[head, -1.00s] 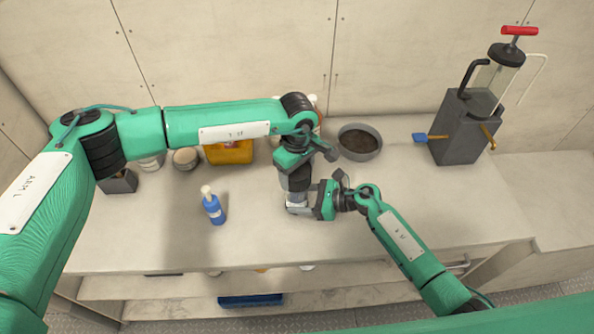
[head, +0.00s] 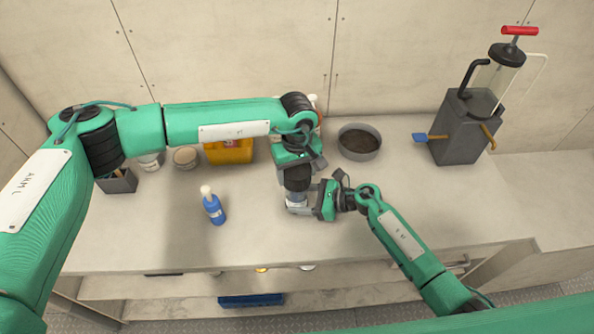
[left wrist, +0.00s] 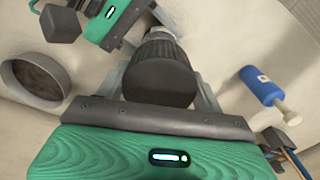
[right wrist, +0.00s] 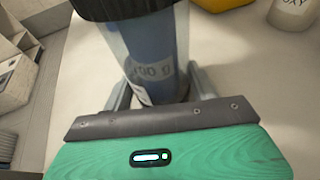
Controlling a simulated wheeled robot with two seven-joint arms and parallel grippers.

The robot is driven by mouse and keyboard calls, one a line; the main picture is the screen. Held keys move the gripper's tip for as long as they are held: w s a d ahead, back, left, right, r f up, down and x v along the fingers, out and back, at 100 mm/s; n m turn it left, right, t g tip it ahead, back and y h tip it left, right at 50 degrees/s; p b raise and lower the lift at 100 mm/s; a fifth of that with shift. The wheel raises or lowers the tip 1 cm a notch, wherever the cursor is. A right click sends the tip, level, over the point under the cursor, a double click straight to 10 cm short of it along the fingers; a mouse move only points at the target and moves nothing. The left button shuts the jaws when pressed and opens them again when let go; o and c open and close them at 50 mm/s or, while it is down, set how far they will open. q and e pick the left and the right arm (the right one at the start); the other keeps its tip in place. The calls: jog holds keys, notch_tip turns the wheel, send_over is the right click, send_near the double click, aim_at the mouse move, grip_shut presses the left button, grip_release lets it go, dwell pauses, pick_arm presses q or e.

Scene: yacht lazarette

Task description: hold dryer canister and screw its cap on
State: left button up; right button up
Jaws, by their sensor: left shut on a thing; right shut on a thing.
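The dryer canister (right wrist: 150,55), a clear cylinder with blue contents and a printed label, stands upright on the counter; in the head view its lower part (head: 297,206) shows. My right gripper (head: 308,203) is shut on it from the right, fingers on both sides low down. The black ribbed cap (left wrist: 160,75) is on top of the canister, and its lower edge (right wrist: 115,8) shows in the right wrist view. My left gripper (head: 297,178) is shut on the cap from above. The thread and how far the cap is screwed down are hidden.
A round grey pan (head: 360,142) is behind right. A yellow container (head: 229,151) and small pots line the back. A grey pump unit (head: 462,130) stands at right. The counter's front left is clear.

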pick_arm(q)
jog(key=o, duration=1.4)
jog(key=shift+c, duration=0.2)
pick_arm(e)
jog(key=o, duration=1.4)
pick_arm(q)
notch_tip(320, 180, up, 12)
pick_arm(e)
jog(key=shift+o, duration=0.2)
